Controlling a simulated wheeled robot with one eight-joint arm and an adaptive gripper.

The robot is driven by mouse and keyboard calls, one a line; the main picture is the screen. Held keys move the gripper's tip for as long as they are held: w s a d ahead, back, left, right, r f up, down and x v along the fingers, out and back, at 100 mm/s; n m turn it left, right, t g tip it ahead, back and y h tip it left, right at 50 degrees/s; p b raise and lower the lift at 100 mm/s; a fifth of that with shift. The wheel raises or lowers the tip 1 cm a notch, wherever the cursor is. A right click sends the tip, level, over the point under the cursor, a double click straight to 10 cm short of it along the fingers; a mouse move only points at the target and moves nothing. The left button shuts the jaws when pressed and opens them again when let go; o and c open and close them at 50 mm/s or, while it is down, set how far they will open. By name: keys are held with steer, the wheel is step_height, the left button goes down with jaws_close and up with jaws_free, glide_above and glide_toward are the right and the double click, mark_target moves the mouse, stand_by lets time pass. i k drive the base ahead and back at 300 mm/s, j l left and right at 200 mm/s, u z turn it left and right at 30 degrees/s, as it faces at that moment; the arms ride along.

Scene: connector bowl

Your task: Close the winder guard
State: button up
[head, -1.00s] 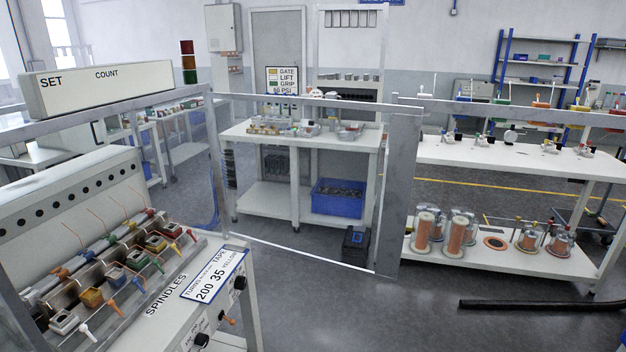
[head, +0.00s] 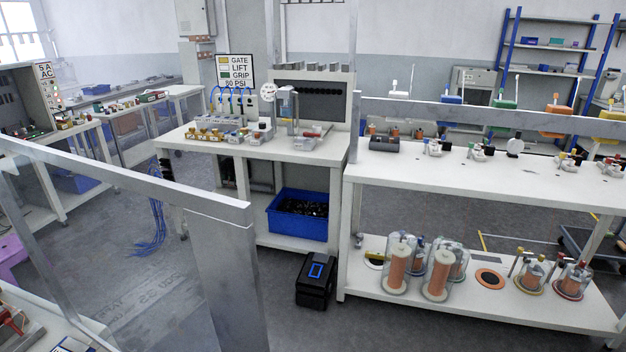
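A grey metal guard frame (head: 130,180) crosses the lower left of the head view. Its top rail runs from the left edge to a wide post (head: 228,275) near the lower middle. The space inside the frame looks clear, with floor and benches showing through. I cannot tell whether this frame is the movable part of the winder guard or how far it stands open. Only a small piece of what may be the winder (head: 35,325) shows at the bottom left corner; the rest is out of view. My gripper is not in view.
A white bench (head: 265,148) with small fixtures stands behind the frame, with a blue bin (head: 298,225) on its lower shelf. A black box (head: 316,280) sits on the floor. A long white bench (head: 480,170) holds wire spools (head: 438,275) below. Bare floor (head: 350,325) lies right of the post.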

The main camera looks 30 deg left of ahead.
mark_target(220, 228)
steer(key=i+j+u, duration=0.15)
steer(key=i+u, duration=0.85)
steer(key=i+l+u, duration=0.15)
steer(key=i+u, duration=0.15)
steer(key=u, duration=0.2)
steer(key=i+u, duration=0.25)
steer(key=u, duration=0.2)
steer(key=i+u, duration=0.2)
steer(key=u, duration=0.3)
steer(key=i+l+u, duration=0.15)
steer(key=u, duration=0.3)
steer(key=i+l+u, duration=0.2)
steer(key=u, duration=1.35)
steer(key=i+l, duration=0.05)
